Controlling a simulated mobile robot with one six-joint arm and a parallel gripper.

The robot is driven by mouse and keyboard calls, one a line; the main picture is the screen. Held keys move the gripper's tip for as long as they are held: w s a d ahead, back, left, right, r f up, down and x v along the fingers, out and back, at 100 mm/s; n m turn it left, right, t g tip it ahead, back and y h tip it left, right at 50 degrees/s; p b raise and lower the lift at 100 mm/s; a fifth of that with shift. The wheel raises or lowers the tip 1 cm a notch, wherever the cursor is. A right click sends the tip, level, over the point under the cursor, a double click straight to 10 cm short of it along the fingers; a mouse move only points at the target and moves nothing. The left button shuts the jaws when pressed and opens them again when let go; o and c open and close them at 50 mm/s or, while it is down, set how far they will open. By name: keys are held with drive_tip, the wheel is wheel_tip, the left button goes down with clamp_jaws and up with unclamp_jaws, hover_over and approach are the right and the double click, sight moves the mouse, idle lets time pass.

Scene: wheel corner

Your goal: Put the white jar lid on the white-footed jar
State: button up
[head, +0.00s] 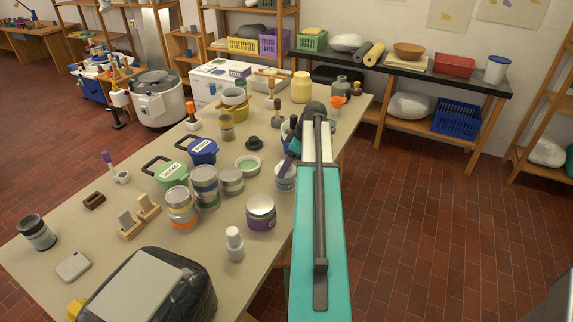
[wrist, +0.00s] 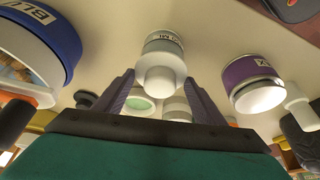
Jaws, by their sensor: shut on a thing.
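The white jar lid (wrist: 160,75) sits between the two fingertips of my gripper (wrist: 160,82) in the wrist view, with its rounded knob towards the camera. The gripper is shut on it. A grey jar with a label and a pale foot (wrist: 163,43) shows right behind the lid, lined up with it. I take it as the white-footed jar. I cannot tell whether lid and jar touch. In the head view a grey and white jar (head: 285,182) stands near the table's right edge, beside my arm. My gripper (head: 292,149) is partly hidden there.
A purple jar with a silvery top (head: 261,212) and a white bottle (head: 234,244) stand nearer. The floor right of the table (head: 430,230) is clear.

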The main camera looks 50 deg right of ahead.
drive_tip(key=shift+f, duration=0.2)
idle(0.4)
drive_tip(key=o, duration=1.1)
drive_tip(key=shift+r, duration=0.1)
drive_tip(key=shift+b+v, duration=1.5)
drive_tip(key=shift+v, duration=5.35)
